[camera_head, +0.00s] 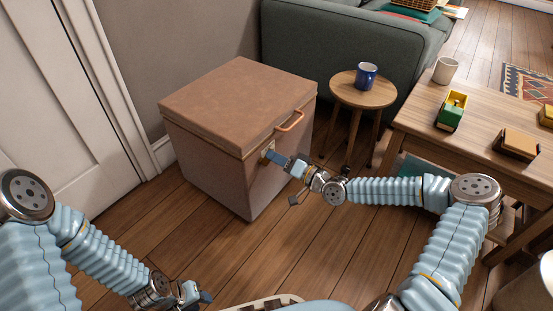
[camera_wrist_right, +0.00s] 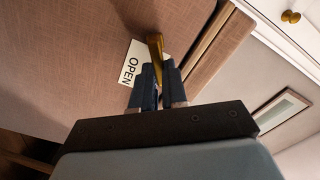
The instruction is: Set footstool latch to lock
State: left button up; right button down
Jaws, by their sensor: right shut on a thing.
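The footstool (camera_head: 199,157) is a closed brown box with a copper-coloured handle (camera_head: 290,121) on its lid. The wrist view shows its fabric front close up (camera_wrist_right: 70,55). The brass latch (camera_wrist_right: 155,45) is a small lever on that front, beside a white label (camera_wrist_right: 130,66) reading OPEN. My right gripper (camera_wrist_right: 158,76) is shut on the latch lever. In the head view my right gripper (camera_head: 272,156) reaches the footstool's front from the right and partly hides the latch. My left gripper (camera_head: 197,296) is low at the bottom left, apart from the footstool; its jaw opening is unclear.
A round stool (camera_head: 365,93) with a blue mug (camera_head: 366,76) stands right of the footstool. A wooden table (camera_head: 457,140) with a cup and small items is further right. A white door (camera_head: 62,90) is at left. Bare wooden floor (camera_head: 290,240) lies in front.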

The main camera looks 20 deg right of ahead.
jog(key=c, duration=1.2)
grip_release()
jog(key=shift+o, duration=0.2)
jog(key=p+v, duration=0.1)
jog(key=v, duration=1.2)
jog(key=shift+s+d, duration=0.25)
jog(key=shift+s, duration=0.05)
jog(key=s+a+f+g, duration=0.3)
jog(key=a+f+g, duration=0.3)
jog(key=a+f, duration=0.55)
jog(key=s+a+f+n+g+h, duration=0.1)
jog(key=s+a+f+g+h, duration=0.2)
jog(key=s, duration=0.4)
jog(key=s+f+g+h, duration=0.4)
jog(key=s+f, duration=0.1)
jog(key=s, duration=0.1)
notch_tip(320, 180, up, 13)
jog(key=s+p, duration=0.1)
jog(key=p, duration=1.2)
jog(key=shift+s+a+f+p, duration=0.15)
jog(key=shift+a+f+p, duration=0.05)
jog(key=shift+p, duration=0.1)
